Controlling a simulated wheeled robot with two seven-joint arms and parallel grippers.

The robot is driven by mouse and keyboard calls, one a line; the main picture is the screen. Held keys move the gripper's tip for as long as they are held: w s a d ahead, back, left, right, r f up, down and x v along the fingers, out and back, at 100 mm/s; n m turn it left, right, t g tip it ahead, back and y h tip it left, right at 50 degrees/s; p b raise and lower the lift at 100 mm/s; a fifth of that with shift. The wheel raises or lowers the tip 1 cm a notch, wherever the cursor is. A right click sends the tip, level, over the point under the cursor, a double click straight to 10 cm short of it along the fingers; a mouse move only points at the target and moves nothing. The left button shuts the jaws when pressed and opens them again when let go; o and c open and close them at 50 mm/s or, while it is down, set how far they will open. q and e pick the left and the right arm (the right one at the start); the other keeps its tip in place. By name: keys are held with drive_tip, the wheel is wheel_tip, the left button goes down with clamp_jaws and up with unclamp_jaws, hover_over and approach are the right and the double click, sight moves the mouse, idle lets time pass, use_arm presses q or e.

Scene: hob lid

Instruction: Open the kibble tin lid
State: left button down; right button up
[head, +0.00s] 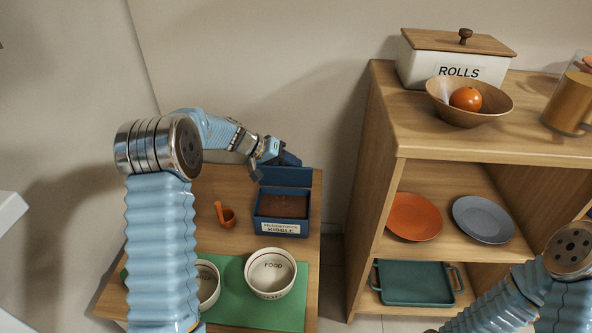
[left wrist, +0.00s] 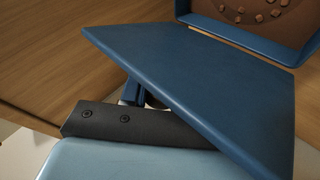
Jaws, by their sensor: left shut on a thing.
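The kibble tin (head: 281,228) is a blue box with a white KIBBLE label, standing near the right edge of the low wooden table. Its blue lid (head: 287,177) stands raised at the back, and brown kibble shows inside. My left gripper (head: 277,157) is at the lid's upper edge, behind the tin, shut on the lid. In the left wrist view the lid (left wrist: 205,85) fills the middle, with a dark finger (left wrist: 130,123) against its edge. The tin's open top (left wrist: 270,25) with kibble pieces shows beyond it. The fingertips are partly hidden. My right gripper is out of view.
Two white bowls, one marked FOOD (head: 271,273), sit on a green mat (head: 233,309) in front. A wooden shelf (head: 368,190) with plates and a tray stands to the right. The wall is close behind the table.

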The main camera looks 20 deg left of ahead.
use_arm(q)
drive_tip(key=shift+w+a+f+n+g+h, duration=0.15)
drive_tip(key=shift+w+n+g, duration=0.2)
drive_tip(key=shift+w+g, duration=0.3)
drive_tip(key=shift+w+a+f+n+g+h, duration=0.15)
drive_tip(key=shift+w+n+g, duration=0.25)
drive_tip(key=shift+w+g, duration=0.3)
drive_tip(key=shift+w+a+f+n+g+h, duration=0.15)
drive_tip(key=shift+w+n+g, duration=0.2)
drive_tip(key=shift+w+g, duration=0.3)
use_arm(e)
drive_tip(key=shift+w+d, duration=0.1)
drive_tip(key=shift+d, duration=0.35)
use_arm(q)
drive_tip(key=c, duration=0.9)
unclamp_jaws()
drive_tip(key=shift+o, duration=0.2)
drive_tip(key=v, duration=0.7)
